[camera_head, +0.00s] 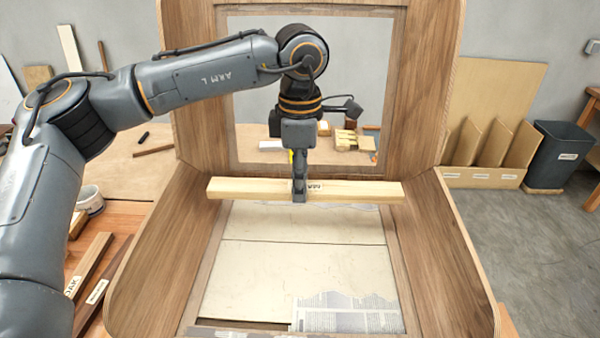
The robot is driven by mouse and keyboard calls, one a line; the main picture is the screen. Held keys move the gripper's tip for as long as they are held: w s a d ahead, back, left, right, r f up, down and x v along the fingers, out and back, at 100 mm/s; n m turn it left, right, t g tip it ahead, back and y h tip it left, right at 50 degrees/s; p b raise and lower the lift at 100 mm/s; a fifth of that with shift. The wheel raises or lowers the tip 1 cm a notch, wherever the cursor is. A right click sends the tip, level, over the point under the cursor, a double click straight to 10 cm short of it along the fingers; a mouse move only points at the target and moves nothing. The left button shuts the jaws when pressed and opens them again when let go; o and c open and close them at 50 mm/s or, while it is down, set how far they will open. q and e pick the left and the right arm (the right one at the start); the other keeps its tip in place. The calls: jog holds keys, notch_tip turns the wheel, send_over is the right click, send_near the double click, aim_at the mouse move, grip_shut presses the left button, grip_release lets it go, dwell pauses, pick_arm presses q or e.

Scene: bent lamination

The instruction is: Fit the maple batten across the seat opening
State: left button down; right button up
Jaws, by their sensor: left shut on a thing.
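The maple batten (360,190) is a pale, straight bar with a small label near its middle. My left gripper (299,192) is shut on the batten at about its middle and holds it crosswise, nearly level. The batten lies across the far part of the seat opening (300,255) in the bent walnut-toned chair shell (450,255). Its ends come near the seat's side frames; I cannot tell whether it touches them or hangs above. My right gripper is not in view.
A newspaper sheet (350,312) shows under the opening. A dark bin (558,155) and upright boards (490,150) stand at the right.

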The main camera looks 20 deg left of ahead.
pick_arm(q)
notch_tip(320, 180, down, 4)
jog(key=b, duration=0.2)
jog(key=shift+b, duration=0.3)
jog(key=shift+f+b, duration=0.75)
jog(key=shift+f, duration=0.2)
jog(key=shift+f+b, duration=0.55)
jog(key=shift+b, duration=0.05)
dwell(0.3)
jog(key=c, duration=0.8)
grip_release()
jog(key=shift+o, duration=0.2)
